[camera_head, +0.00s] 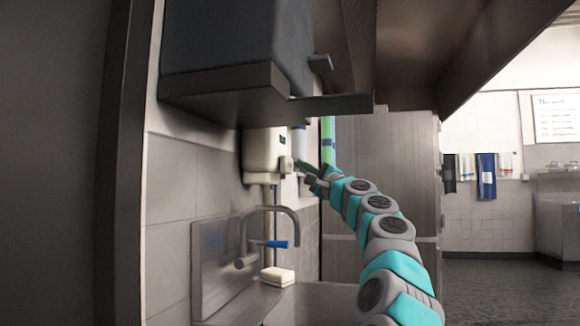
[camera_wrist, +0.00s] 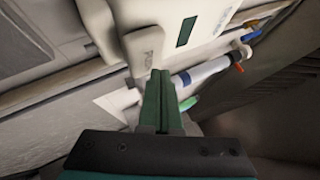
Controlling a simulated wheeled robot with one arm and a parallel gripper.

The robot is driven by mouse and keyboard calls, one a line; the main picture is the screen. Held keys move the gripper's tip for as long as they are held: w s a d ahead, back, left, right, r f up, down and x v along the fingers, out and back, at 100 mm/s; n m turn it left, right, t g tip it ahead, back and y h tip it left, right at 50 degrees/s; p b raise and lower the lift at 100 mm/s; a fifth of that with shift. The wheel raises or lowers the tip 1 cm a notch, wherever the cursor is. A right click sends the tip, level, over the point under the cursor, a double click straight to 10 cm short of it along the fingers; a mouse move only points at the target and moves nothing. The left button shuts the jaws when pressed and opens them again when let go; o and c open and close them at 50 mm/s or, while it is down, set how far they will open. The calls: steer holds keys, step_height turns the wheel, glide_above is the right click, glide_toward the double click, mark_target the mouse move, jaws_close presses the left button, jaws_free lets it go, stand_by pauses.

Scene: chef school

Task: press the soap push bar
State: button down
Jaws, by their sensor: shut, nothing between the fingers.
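The soap dispenser (camera_head: 262,152) is a white box on the tiled wall above the sink, under the dark cabinet. Its push bar (camera_head: 286,165) is a pale tab at the lower right front. In the wrist view the dispenser (camera_wrist: 205,22) has a dark green window, and the push bar (camera_wrist: 146,46) shows faint lettering. My gripper (camera_head: 303,166) is just right of the push bar. In the wrist view its green fingers (camera_wrist: 160,76) are shut and empty, with the tips at the bar's lower edge. I cannot tell whether they touch it.
A dark cabinet (camera_head: 235,95) and shelf hang close above. A white cylinder (camera_wrist: 205,72) with a blue end is beside the fingers.

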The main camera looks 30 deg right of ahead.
steer(key=s+d, duration=0.1)
steer(key=s, duration=0.1)
steer(key=s+d+p, duration=0.1)
steer(key=d, duration=0.1)
steer(key=shift+s+d, duration=0.2)
steer(key=shift+s, duration=0.2)
steer(key=shift+s, duration=0.1)
stand_by(0.8)
